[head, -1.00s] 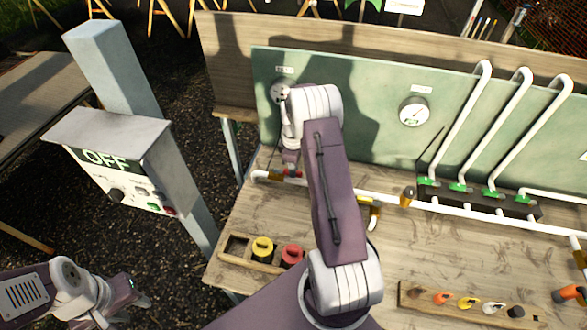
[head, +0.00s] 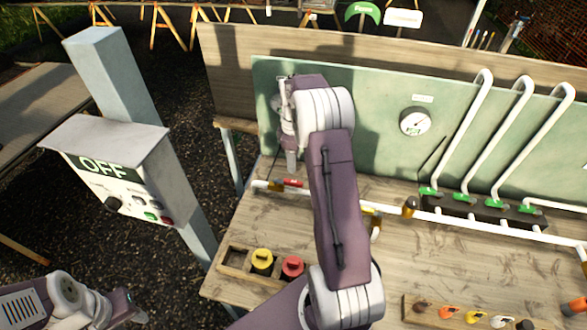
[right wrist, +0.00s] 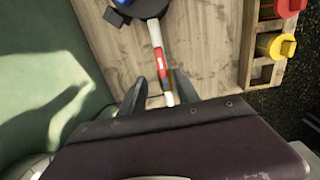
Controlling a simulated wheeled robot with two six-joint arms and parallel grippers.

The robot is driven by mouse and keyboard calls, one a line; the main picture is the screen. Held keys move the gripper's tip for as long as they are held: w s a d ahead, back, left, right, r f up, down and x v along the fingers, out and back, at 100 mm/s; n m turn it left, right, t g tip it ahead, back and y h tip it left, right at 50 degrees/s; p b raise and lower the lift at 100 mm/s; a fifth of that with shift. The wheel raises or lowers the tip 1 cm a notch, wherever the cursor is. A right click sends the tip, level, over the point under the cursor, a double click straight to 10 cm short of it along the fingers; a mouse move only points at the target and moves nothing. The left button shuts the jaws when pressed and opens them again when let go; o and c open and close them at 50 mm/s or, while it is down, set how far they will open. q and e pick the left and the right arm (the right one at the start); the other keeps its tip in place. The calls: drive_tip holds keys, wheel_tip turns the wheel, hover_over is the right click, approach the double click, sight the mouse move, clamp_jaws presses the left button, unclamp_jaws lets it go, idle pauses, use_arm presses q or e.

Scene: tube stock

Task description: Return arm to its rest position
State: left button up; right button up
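My right arm reaches over the workbench in the head view. Its gripper (head: 291,167) points down above the white pipe (head: 262,186) near a red handle (head: 292,183). In the right wrist view the two dark fingers of this gripper (right wrist: 160,82) stand apart with nothing gripped. The pipe with its red section (right wrist: 161,68) shows beyond and between them. My left gripper (head: 136,308) hangs at the lower left of the head view, off the bench; its fingers are too small to judge.
A control box marked OFF (head: 105,165) stands on a post at left. A green panel with a gauge (head: 414,121) and bent white pipes backs the bench. Yellow (head: 262,262) and red (head: 292,267) capped pieces sit in a wooden tray. A strip of coloured pieces is at lower right.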

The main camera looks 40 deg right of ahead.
idle(0.4)
drive_tip(key=s+a+r+n+b, duration=0.1)
drive_tip(key=s+a+r, duration=0.15)
drive_tip(key=a, duration=0.55)
drive_tip(key=s+a+r+n, duration=0.1)
drive_tip(key=s+a+r, duration=0.15)
drive_tip(key=a, duration=0.55)
drive_tip(key=s+a+f+m, duration=0.2)
drive_tip(key=s+f+m, duration=0.1)
drive_tip(key=s+m, duration=0.2)
drive_tip(key=s+a+f+m+t, duration=0.1)
drive_tip(key=s+a+f+m, duration=0.1)
drive_tip(key=s+f+m, duration=0.2)
drive_tip(key=s+m, duration=0.1)
drive_tip(key=s, duration=0.2)
drive_tip(key=shift+s+f+m, duration=0.25)
drive_tip(key=shift+s+m, duration=0.05)
drive_tip(key=shift+s, duration=0.05)
